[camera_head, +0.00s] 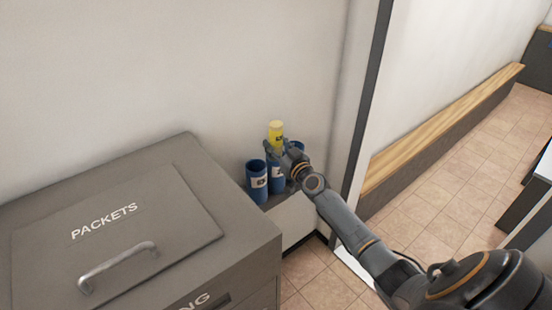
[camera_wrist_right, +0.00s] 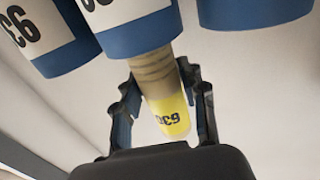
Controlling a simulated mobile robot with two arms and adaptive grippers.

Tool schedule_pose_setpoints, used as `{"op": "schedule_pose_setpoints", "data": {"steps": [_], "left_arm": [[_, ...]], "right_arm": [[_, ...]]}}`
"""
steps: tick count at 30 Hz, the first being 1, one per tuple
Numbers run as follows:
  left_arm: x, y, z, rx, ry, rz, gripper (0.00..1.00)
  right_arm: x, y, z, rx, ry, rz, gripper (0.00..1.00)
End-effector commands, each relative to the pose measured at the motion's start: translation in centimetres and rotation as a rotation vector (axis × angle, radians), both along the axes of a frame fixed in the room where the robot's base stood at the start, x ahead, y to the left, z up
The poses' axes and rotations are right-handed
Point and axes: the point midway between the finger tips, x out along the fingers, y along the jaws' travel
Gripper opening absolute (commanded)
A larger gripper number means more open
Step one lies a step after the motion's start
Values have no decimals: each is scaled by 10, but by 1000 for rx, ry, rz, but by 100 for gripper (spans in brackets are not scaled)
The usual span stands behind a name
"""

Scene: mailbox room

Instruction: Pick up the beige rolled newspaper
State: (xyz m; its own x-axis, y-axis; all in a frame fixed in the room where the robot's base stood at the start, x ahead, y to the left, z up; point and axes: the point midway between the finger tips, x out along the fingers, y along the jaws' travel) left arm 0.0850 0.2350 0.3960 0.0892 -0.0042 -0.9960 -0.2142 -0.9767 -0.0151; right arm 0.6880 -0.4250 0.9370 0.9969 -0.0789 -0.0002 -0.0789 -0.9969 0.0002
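The rolled newspaper (camera_head: 276,130) stands upright in the middle blue tube (camera_head: 276,179), with its yellow end up. In the right wrist view the newspaper (camera_wrist_right: 157,80) shows a striped beige-brown body, a yellow end and dark "63C" lettering. It comes out of a blue tube (camera_wrist_right: 150,35). My right gripper (camera_wrist_right: 160,92) has one finger on each side of the newspaper. Small gaps show between the fingers and the roll, so the gripper looks open around it. The newspaper's lower part is hidden in the tube. My left gripper is not in view.
A blue tube (camera_head: 257,183) stands left of the newspaper's tube, and another lies partly behind my right gripper. A grey PACKETS box (camera_head: 60,203) with a handle is at left. The wall is close behind. A wooden-topped bench (camera_head: 450,128) is at right.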

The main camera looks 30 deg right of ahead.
Motion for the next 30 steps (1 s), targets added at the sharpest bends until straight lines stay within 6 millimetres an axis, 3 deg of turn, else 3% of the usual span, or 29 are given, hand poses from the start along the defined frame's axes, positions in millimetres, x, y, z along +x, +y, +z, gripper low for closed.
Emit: {"op": "schedule_pose_setpoints", "data": {"steps": [1, 5, 19, 30], "left_arm": [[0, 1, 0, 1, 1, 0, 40], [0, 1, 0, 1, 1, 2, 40], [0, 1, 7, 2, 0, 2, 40], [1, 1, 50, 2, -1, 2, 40]], "right_arm": [[0, 0, 0, 0, 0, 0, 25], [0, 0, 0, 0, 0, 0, 0], [0, 0, 8, 2, -1, 0, 0], [0, 0, 54, 1, -2, -1, 0]]}}
